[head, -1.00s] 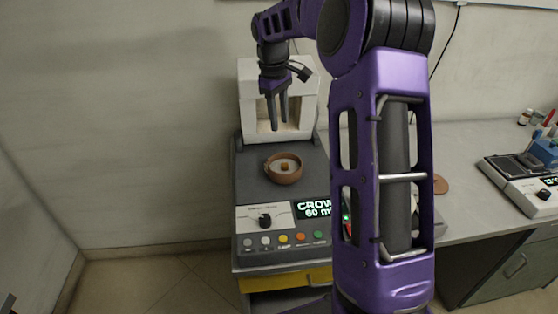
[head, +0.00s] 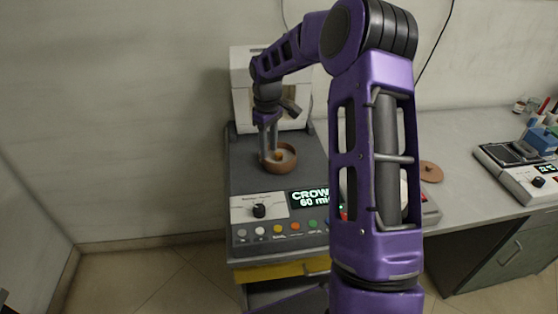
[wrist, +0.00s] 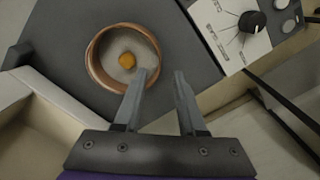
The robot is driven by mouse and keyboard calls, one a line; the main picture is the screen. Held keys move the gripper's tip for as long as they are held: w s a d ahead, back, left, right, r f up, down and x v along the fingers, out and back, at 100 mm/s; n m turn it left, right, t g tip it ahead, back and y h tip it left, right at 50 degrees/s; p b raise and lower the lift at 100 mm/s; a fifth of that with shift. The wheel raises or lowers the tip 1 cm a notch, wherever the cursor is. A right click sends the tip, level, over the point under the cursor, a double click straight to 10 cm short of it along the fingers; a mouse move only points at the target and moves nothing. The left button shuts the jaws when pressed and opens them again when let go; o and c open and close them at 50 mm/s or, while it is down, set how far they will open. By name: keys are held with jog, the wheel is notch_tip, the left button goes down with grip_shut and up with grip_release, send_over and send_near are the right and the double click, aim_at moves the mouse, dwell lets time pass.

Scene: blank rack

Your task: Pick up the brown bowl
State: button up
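The brown bowl (head: 285,168) stands upright on the dark top of a machine with a lit display. In the wrist view the bowl (wrist: 97,70) holds a small orange-brown piece (wrist: 127,60) in its pale inside. My gripper (head: 268,152) is open and points down at the bowl. In the wrist view my gripper (wrist: 160,74) has its left finger over the bowl's near-right rim and its right finger outside the bowl. Nothing is between the fingers that I can see as gripped. Whether a finger touches the rim, I cannot tell.
The machine's front panel (head: 275,222) has a knob and several coloured buttons. A white block-shaped housing (head: 240,65) stands behind the bowl. To the right, a counter (head: 465,150) bears a brown disc (head: 431,172) and another device (head: 520,175). My arm hides part of the counter.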

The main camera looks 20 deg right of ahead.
aim_at(269, 158)
jog(key=f, duration=0.5)
jog(key=shift+w, duration=0.2)
grip_shut()
dwell(1.1)
